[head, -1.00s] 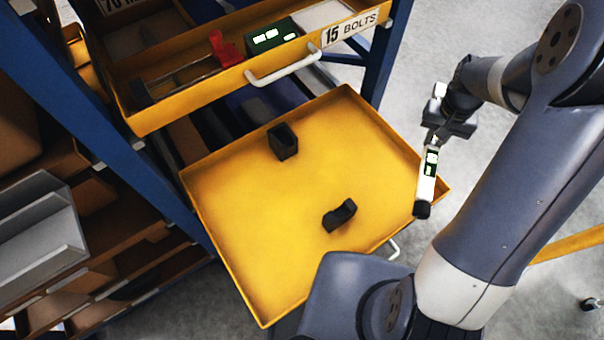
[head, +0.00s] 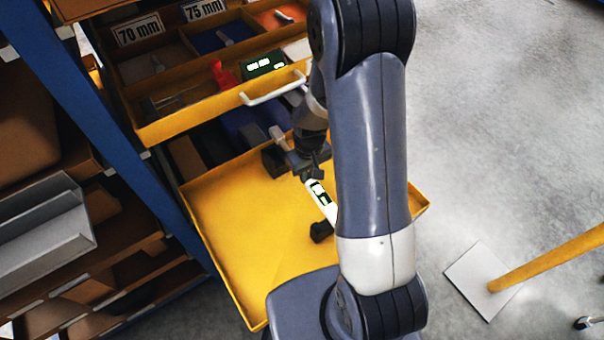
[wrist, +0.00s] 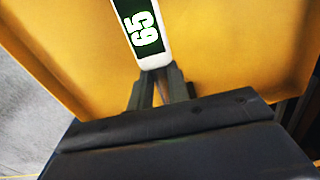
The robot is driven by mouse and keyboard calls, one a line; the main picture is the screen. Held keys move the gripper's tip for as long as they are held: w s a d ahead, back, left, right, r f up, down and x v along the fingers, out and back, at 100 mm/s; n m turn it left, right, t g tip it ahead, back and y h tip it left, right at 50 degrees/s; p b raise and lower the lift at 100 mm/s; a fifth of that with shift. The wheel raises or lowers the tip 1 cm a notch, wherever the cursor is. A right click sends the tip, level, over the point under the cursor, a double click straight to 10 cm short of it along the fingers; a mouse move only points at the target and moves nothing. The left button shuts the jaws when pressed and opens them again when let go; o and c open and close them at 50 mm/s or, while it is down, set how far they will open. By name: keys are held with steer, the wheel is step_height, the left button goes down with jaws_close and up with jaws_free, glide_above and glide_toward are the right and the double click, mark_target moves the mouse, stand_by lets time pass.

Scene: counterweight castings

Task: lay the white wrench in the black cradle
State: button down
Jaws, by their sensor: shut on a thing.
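The black cradle shows as two separate black pieces in the drawer: a boxy one (head: 271,160) by the back, beside my gripper, and a smaller one (head: 320,231) nearer the front. The wrench lies above the stretch between them. My arm hides its lower end; I cannot tell whether it touches either piece. In the wrist view my fingertips (wrist: 156,82) clasp the wrench.
The yellow drawer (head: 225,215) is pulled out, and its left half is bare. Above its back edge hangs another open drawer with a white handle (head: 272,88), a red item (head: 222,75) and a dark green box (head: 263,65). A blue post (head: 110,125) stands left.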

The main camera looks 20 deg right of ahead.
steer(key=shift+s+a+f+n, duration=0.25)
steer(key=shift+s+n, duration=0.15)
steer(key=shift+s, duration=0.1)
steer(key=shift+f, duration=0.1)
steer(key=shift+f+b, duration=2.25)
steer(key=shift+f, duration=0.1)
steer(key=shift+f+b, duration=1.6)
steer(key=shift+b, duration=0.15)
stand_by(1.5)
steer(key=c, duration=1.3)
jaws_free()
steer(key=shift+o, duration=0.2)
steer(key=shift+r+p, duration=2.45)
steer(key=shift+r, duration=1.05)
